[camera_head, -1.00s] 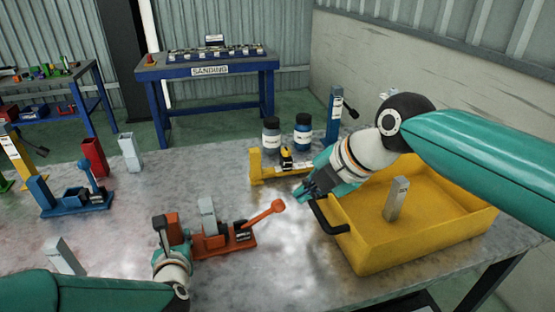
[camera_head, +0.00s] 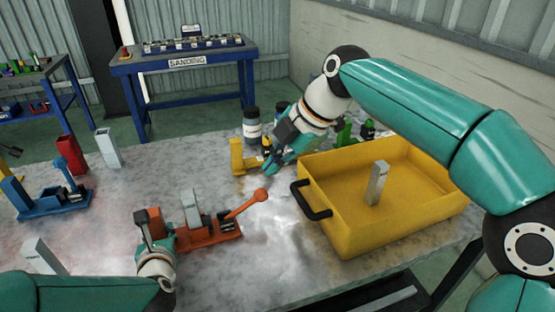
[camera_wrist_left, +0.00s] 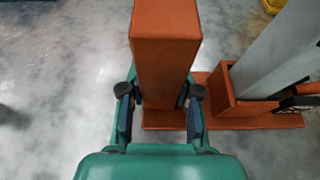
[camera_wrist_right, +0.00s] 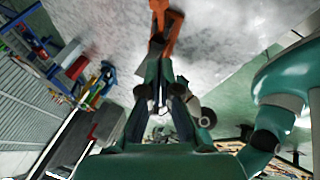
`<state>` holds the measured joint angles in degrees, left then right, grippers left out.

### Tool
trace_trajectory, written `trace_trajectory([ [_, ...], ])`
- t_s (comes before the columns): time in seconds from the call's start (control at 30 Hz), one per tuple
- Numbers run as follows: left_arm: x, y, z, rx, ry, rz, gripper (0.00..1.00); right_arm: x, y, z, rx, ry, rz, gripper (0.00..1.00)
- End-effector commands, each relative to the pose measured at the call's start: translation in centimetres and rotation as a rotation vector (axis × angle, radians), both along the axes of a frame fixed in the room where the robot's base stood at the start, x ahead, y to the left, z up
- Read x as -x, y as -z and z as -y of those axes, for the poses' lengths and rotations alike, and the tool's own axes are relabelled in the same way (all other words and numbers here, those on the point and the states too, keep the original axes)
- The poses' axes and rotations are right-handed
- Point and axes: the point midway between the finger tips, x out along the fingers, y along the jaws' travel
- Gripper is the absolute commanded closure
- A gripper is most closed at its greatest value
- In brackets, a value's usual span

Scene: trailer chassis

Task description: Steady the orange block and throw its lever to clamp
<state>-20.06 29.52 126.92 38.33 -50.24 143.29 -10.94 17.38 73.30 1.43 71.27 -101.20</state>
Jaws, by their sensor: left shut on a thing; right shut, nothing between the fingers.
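The orange block (camera_head: 208,234) sits on the metal table with a grey bar (camera_head: 190,208) standing in its holder. Its orange lever (camera_head: 247,204) slants up to the right and ends in a round knob. My left gripper (camera_head: 155,243) is shut on the block's tall orange post at the left end; the left wrist view shows the fingers on both sides of this post (camera_wrist_left: 166,60). My right gripper (camera_head: 270,170) is shut and empty, above and behind the lever knob and apart from it. The lever (camera_wrist_right: 170,32) also shows beyond the fingers in the right wrist view.
A yellow tray (camera_head: 345,236) with a black handle and a grey bar inside stands right of the lever. A yellow fixture (camera_head: 238,160) is partly hidden behind my right gripper. A blue fixture (camera_head: 55,205) stands at the left. The table in front of the lever is clear.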

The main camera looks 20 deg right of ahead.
Motion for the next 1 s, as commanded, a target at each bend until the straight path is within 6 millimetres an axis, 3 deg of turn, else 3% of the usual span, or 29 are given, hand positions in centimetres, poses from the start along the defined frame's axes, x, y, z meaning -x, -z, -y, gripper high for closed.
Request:
trace_trajectory([
  [0.33, 0.0, -0.1, 0.0, 0.0, 0.0, 0.001, 1.0, -2.0, 6.3, -2.9, 0.002, -0.004, -0.004, 1.0],
  [0.5, 0.0, 0.0, 0.0, 0.0, 0.0, 0.001, 1.0, -3.3, 8.2, -1.9, 0.0, 0.001, -0.003, 1.0],
  [1.0, 0.0, 0.0, 0.0, 0.0, 0.0, 0.001, 1.0, -3.9, 9.2, -1.5, 0.0, -0.001, 0.0, 1.0],
])
